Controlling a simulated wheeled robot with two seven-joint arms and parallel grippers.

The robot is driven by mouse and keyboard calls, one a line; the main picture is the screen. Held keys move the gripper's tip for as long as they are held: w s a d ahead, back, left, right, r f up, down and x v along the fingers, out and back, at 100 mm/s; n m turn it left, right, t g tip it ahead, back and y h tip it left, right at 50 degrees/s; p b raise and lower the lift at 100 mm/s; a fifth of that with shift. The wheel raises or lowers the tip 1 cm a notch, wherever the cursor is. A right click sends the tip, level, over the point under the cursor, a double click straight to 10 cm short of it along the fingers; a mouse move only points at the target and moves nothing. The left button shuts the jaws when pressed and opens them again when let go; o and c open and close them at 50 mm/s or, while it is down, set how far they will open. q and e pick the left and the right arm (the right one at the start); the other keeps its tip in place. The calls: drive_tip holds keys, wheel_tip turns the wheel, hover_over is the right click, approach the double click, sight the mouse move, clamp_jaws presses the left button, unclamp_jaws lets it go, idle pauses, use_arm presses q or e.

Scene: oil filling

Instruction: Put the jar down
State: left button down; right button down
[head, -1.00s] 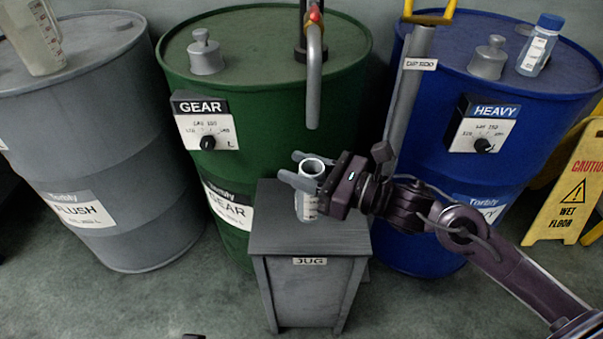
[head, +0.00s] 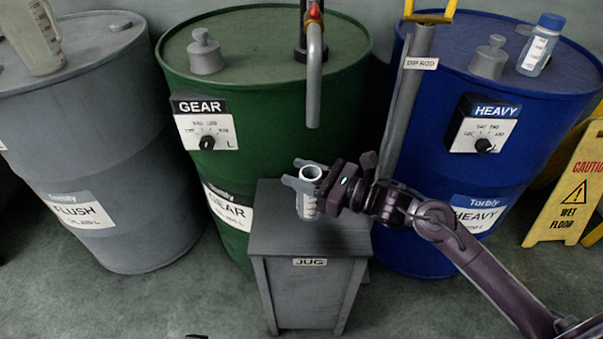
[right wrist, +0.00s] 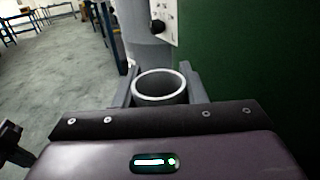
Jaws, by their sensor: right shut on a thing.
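The jar (head: 308,207) is a small whitish open-topped cylinder with markings on its side. It is upright at the top of the grey stand labelled JUG (head: 305,241). I cannot tell whether its base touches the stand. My right gripper (head: 306,180) comes in from the right and is shut around the upper part of the jar. In the right wrist view the jar's open round rim (right wrist: 161,84) shows between the two fingers.
A green GEAR drum (head: 270,110) with a downturned spout (head: 314,80) stands behind the stand. A grey FLUSH drum (head: 110,160) is at left, a blue HEAVY drum (head: 520,110) at right. A dip rod tube (head: 402,110) leans between drums. A yellow sign (head: 565,190) stands far right.

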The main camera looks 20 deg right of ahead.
drive_tip(key=shift+f, duration=0.1)
drive_tip(key=c, duration=0.9)
unclamp_jaws()
use_arm(q)
drive_tip(key=shift+w+d, duration=0.1)
use_arm(e)
drive_tip(key=shift+r, duration=0.3)
use_arm(q)
drive_tip(key=shift+a+r+p, duration=0.15)
drive_tip(key=shift+a+p, duration=0.3)
drive_tip(key=shift+a, duration=0.4)
use_arm(e)
drive_tip(key=v, duration=1.2)
use_arm(q)
drive_tip(key=shift+s+d, duration=0.1)
drive_tip(key=shift+s, duration=0.1)
use_arm(e)
drive_tip(key=shift+f, duration=0.1)
